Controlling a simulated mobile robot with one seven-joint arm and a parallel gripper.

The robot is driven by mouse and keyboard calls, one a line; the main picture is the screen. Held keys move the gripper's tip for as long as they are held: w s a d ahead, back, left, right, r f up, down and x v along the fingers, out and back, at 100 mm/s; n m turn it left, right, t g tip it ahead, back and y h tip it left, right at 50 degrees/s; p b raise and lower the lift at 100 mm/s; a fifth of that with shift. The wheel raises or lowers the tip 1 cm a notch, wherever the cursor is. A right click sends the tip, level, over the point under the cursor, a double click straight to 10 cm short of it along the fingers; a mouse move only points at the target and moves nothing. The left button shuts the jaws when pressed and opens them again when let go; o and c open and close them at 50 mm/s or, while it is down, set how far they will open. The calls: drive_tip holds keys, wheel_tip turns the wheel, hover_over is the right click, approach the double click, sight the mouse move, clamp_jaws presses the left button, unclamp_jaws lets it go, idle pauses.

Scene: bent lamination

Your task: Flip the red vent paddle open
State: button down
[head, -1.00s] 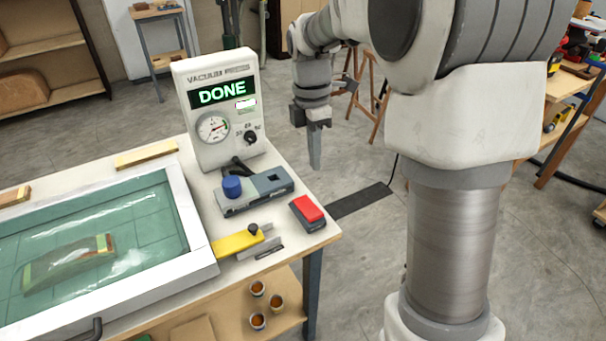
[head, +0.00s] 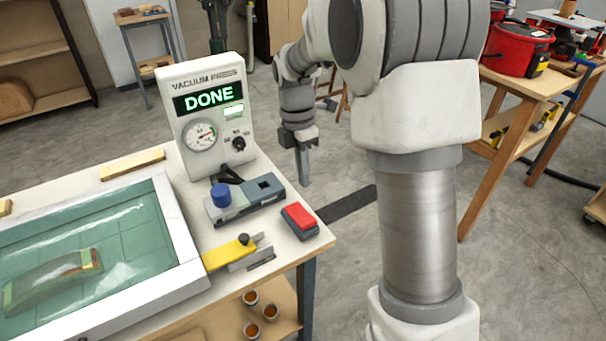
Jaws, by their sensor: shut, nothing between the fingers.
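The red vent paddle (head: 299,216) sits on a dark grey base near the right front corner of the bench. It lies close to flat on its base. My gripper (head: 303,182) points down beyond the bench's right edge, behind and apart from the paddle. Its fingers are together and hold nothing. The vacuum press panel (head: 203,105) stands upright at the back and its screen reads DONE.
A grey block with a blue knob (head: 220,195) stands left of the paddle. A yellow clamp piece (head: 228,254) lies in front. The white-framed press bed (head: 180,235) fills the left side. Small cups (head: 270,312) stand on the shelf below.

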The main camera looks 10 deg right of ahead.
sight(307, 220)
drive_tip(key=f, duration=0.3)
drive_tip(key=s+f, duration=0.1)
drive_tip(key=f, duration=0.3)
drive_tip(key=f+b, duration=0.1)
drive_tip(key=f, duration=0.2)
drive_tip(key=shift+s+d+f, duration=0.2)
drive_tip(key=shift+f, duration=0.05)
drive_tip(key=shift+s+d+f+b, duration=0.1)
drive_tip(key=shift+f+b, duration=0.3)
drive_tip(key=shift+b, duration=0.35)
drive_tip(key=shift+t, duration=0.4)
drive_tip(key=shift+r, duration=0.15)
drive_tip(key=shift+r+p, duration=0.65)
drive_tip(key=shift+r, duration=0.1)
